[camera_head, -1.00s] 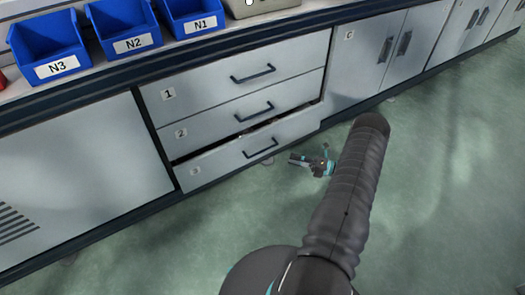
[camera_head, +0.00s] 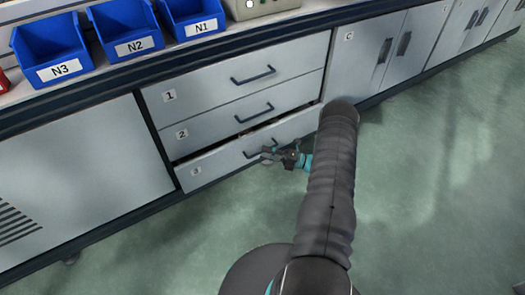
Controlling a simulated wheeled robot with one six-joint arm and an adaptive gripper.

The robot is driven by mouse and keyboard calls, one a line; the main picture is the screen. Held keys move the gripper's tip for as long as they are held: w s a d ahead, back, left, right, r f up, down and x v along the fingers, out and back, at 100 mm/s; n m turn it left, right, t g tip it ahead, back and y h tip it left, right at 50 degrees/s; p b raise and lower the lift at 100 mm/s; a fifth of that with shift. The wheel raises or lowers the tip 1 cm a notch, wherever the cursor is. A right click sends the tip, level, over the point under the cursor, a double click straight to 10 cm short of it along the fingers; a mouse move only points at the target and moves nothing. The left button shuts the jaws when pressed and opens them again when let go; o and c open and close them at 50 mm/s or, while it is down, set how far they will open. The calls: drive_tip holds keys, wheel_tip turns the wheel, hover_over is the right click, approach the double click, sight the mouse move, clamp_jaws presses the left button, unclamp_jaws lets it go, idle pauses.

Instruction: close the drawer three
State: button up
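Drawer three (camera_head: 212,165) is the lowest of the stacked grey drawers. It stands slightly open, with a dark gap along its top edge. Its dark bar handle (camera_head: 250,154) is on the right part of the front and is partly covered by my gripper. My gripper (camera_head: 268,154) is beside the right end of this handle, in front of the drawer, with its fingers pointing left. It is small and dark in the picture, so finger opening and any contact with the drawer are unclear. My arm hides part of the floor and the cabinet's lower right.
Drawer one (camera_head: 205,88) and drawer two (camera_head: 215,125) above look shut. Blue bins (camera_head: 125,45) stand on the counter. A cabinet marked C (camera_head: 358,60) is to the right with its doors shut. The green floor (camera_head: 440,190) is clear at the right.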

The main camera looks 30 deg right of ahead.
sight(258, 146)
drive_tip(key=shift+x, duration=1.1)
clamp_jaws()
drive_tip(key=shift+w, duration=0.1)
drive_tip(key=w+b, duration=0.1)
drive_tip(key=w, duration=0.1)
drive_tip(key=w+b, duration=0.1)
drive_tip(key=b, duration=0.1)
drive_tip(key=shift+w+a+f, duration=0.2)
drive_tip(key=shift+w+f, duration=0.05)
drive_tip(key=shift+w, duration=0.15)
drive_tip(key=shift+w+r, duration=0.25)
drive_tip(key=shift+r, duration=0.05)
